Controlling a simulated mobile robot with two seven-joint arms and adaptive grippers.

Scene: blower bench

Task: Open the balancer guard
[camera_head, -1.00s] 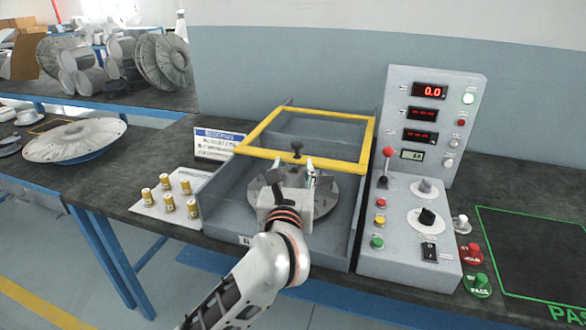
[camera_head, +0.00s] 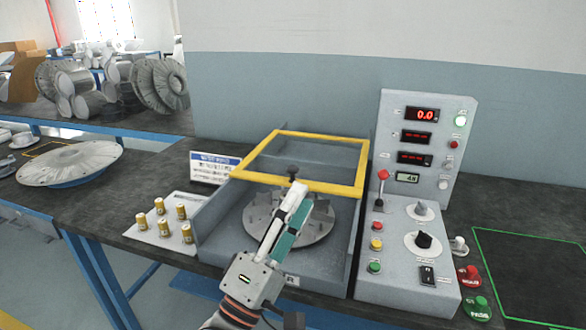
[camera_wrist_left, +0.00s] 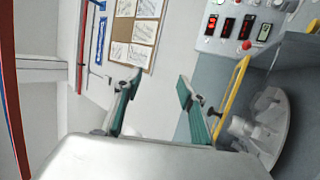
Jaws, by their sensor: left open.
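The balancer guard (camera_head: 350,187) is a yellow frame with a see-through panel, lying over the rear part of the grey balancer box. A dark knob (camera_head: 292,171) stands on its front bar. My left gripper (camera_head: 292,208) points up and forward over the front of the box, seen nearly edge-on, with its tips near the knob in the picture. In the left wrist view its two green-padded fingers (camera_wrist_left: 157,92) are wide apart with nothing between them. There the knob (camera_wrist_left: 212,113) and yellow bar (camera_wrist_left: 233,88) lie just right of the right finger. My right gripper is not in view.
A round grey plate (camera_head: 318,228) sits inside the box. The control panel (camera_head: 405,245) with buttons and a red-topped lever (camera_head: 382,176) stands close on the right. Several brass weights (camera_head: 164,228) stand on a white plate at left, before a small sign (camera_head: 213,168).

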